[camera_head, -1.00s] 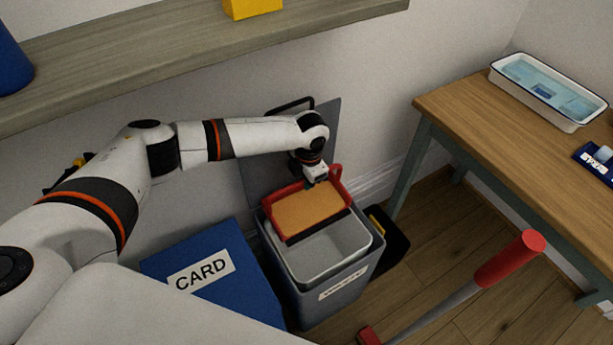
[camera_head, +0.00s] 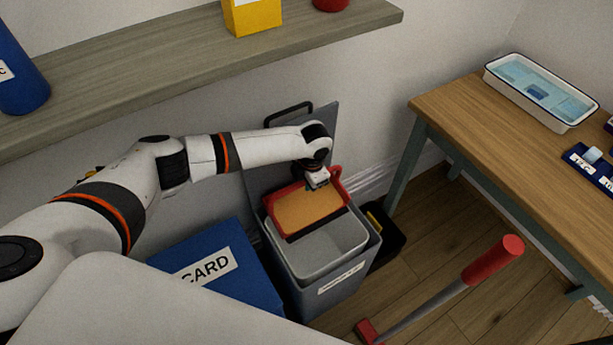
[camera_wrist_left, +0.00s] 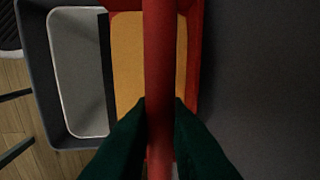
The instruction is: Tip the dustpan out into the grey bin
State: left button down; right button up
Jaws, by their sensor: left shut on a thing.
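The red dustpan (camera_head: 328,207) is over the back part of the open grey bin (camera_head: 345,267). A flat tan layer (camera_head: 303,212) covers the inside of the pan, and its dark front lip faces the bin's light inner bucket (camera_head: 328,244). My left gripper (camera_head: 319,183) is shut on the dustpan's handle at the back. In the left wrist view the dark fingers (camera_wrist_left: 160,120) close around the red handle, with the tan layer beneath and the bin's opening to the left. I cannot tell how steeply the pan is tilted. My right gripper is out of view.
The bin's dark lid (camera_head: 325,125) stands open against the wall. A blue CARD bin (camera_head: 240,285) is left of it and a black box (camera_head: 390,240) right. A red-handled tool (camera_head: 440,297) rises in front. A shelf (camera_head: 140,75) runs above; a wooden table (camera_head: 480,130) is right.

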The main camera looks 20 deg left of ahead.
pick_arm(q)
jog(key=shift+s+d+r+p, duration=0.25)
jog(key=shift+s+p, duration=0.05)
jog(key=shift+p, duration=0.95)
jog(key=s+d+r+t+y+p, duration=0.1)
jog(key=s+d+t+y, duration=0.2)
jog(key=s+d+y, duration=0.1)
jog(key=shift+d, duration=0.5)
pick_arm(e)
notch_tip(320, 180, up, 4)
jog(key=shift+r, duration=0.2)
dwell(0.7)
